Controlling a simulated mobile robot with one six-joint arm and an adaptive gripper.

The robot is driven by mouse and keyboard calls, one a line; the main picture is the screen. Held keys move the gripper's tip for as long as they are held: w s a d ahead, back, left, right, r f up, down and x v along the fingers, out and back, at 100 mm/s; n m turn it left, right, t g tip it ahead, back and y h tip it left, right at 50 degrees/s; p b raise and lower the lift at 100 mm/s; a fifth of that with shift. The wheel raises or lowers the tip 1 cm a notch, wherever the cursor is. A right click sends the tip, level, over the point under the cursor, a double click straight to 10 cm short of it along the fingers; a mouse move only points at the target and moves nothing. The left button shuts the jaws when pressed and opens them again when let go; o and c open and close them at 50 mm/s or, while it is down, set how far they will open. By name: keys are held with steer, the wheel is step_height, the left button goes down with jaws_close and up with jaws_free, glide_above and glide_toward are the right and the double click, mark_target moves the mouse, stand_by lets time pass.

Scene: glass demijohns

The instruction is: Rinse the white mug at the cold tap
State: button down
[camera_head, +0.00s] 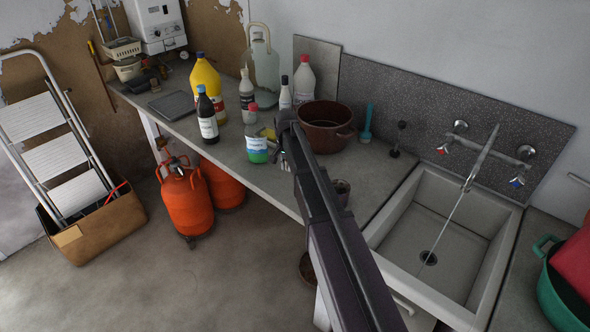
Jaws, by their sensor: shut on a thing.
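My gripper (283,148) is at the far end of my arm, over the worktop beside a green-and-white tub. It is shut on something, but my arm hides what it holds. I cannot make out a white mug in this view. The wall tap (486,150) has a knob at each side. A thin stream of water (448,225) runs from the spout into the pale sink (400,215), near the drain.
A green pot (560,295) stands right of the sink. The sink basin is empty apart from the water.

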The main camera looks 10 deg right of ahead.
steer(key=shift+f+b, duration=1.85)
steer(key=shift+f, duration=0.05)
steer(key=shift+r, duration=0.1)
